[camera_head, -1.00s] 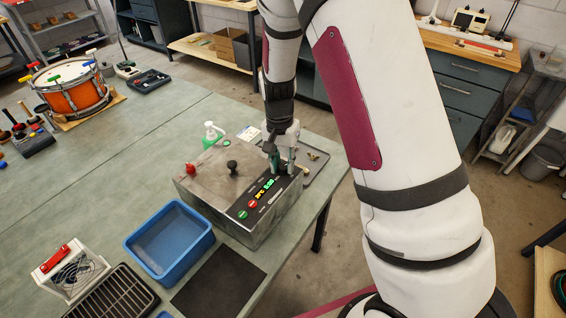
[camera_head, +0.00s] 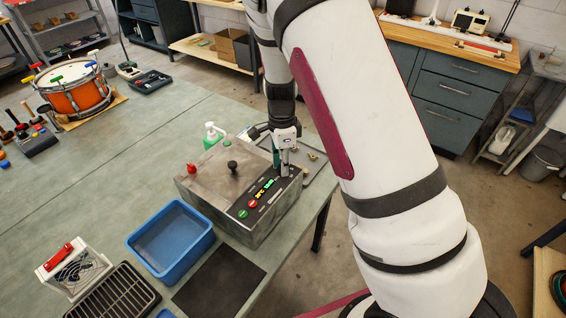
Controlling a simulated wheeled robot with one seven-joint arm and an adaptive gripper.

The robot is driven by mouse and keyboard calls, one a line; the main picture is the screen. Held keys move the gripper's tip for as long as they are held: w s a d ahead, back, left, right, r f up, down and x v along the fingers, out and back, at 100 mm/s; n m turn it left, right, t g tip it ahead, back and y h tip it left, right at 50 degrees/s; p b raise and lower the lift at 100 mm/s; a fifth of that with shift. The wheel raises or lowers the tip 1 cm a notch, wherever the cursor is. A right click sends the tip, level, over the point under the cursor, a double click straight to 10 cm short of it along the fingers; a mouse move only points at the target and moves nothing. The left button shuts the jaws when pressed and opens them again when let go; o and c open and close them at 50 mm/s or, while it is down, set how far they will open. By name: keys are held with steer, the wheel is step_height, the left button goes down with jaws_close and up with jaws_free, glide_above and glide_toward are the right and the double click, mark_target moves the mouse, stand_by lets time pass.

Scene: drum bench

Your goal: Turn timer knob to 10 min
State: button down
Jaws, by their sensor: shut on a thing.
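A grey metal machine box (camera_head: 212,192) stands on the green bench. Its sloped front panel has a lit display (camera_head: 265,188) and green and red buttons. My gripper (camera_head: 284,171) points down at the upper right end of this panel. It is shut at the spot where the timer knob would be. The knob itself is hidden by the fingers, and its pointer and scale cannot be read. A black knob (camera_head: 233,165) and a red knob (camera_head: 191,168) stand on the lid.
A green pump bottle (camera_head: 212,135) stands behind the box, and a grey tray (camera_head: 312,162) lies to its right. A blue bin (camera_head: 171,240), a black mat (camera_head: 219,281) and a fan unit (camera_head: 75,270) are in front. An orange drum (camera_head: 72,97) stands far left.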

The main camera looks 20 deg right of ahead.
steer(key=shift+m, duration=1.7)
steer(key=c, duration=1.3)
jaws_free()
step_height(320, 180, up, 12)
steer(key=shift+w, duration=0.35)
steer(key=shift+d, duration=0.1)
